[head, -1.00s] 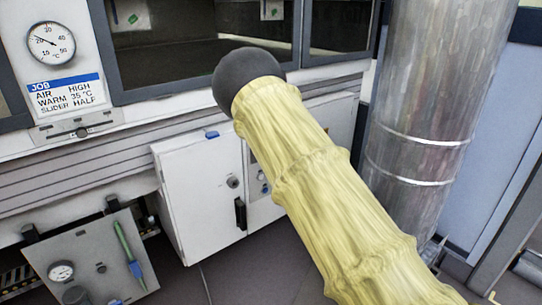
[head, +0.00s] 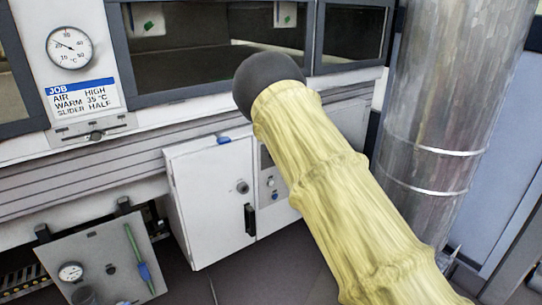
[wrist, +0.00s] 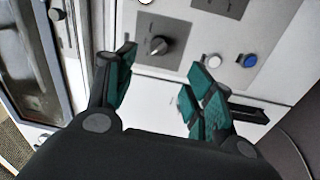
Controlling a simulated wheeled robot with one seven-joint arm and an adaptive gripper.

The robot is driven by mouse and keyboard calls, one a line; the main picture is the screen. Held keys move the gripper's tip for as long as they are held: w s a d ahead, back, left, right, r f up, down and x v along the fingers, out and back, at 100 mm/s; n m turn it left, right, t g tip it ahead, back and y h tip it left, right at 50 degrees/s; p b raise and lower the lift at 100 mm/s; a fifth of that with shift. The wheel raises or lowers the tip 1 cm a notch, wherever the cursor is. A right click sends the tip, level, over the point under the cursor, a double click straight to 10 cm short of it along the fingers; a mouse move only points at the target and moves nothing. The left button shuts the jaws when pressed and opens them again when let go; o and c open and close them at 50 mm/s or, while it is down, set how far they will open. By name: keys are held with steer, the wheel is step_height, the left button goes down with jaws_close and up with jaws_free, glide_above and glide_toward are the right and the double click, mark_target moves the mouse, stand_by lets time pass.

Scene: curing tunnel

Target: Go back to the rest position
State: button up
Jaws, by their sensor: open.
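My gripper (wrist: 160,82) shows in the wrist view with its teal-padded fingers apart and nothing between them. It is in front of a white control panel (wrist: 285,88). A dark rotary knob (wrist: 160,45) on a grey plate lies beyond the gap between the fingers. In the head view my yellow-sleeved arm reaches up from the lower right, in front of the tunnel's white cabinet (head: 205,205). My gripper is hidden there behind the arm's dark rounded end.
A white button (wrist: 213,61) and a blue button (wrist: 250,61) sit beside the knob. A dial gauge (head: 69,47), a job card (head: 84,97) and a slider (head: 96,135) are at the left. A metal duct (head: 440,130) stands close right of my arm. Grey floor shows below.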

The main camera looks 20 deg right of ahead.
steer(key=s+f+m+g+h, duration=0.2)
steer(key=s+f+m, duration=0.25)
steer(key=f, duration=0.35)
steer(key=s+d+f+m+g+h, duration=0.1)
steer(key=s+f+m+g+h, duration=0.15)
steer(key=s+f, duration=0.4)
steer(key=s+f+m+g+h, duration=0.1)
steer(key=s+f+m+h, duration=0.2)
steer(key=f, duration=0.7)
steer(key=s+a+f+m+g, duration=0.25)
steer(key=s+f, duration=0.25)
steer(key=s, duration=0.3)
steer(key=s+a+f+m+g, duration=0.1)
steer(key=s+f+m+g, duration=0.25)
steer(key=s, duration=0.45)
steer(key=s+a+f+m+g, duration=0.2)
steer(key=s+f, duration=0.3)
steer(key=s, duration=0.3)
steer(key=s+a+f+m+g+y, duration=0.1)
steer(key=s+a+m+g, duration=0.1)
steer(key=s, duration=0.5)
steer(key=s+a+m+g, duration=0.2)
steer(key=s+a, duration=0.1)
steer(key=s, duration=0.4)
step_height(320, 180, up, 27)
steer(key=p, duration=2.7)
steer(key=shift+w+d+r+n, duration=0.15)
steer(key=shift+d+n, duration=0.05)
steer(key=shift+n, duration=0.1)
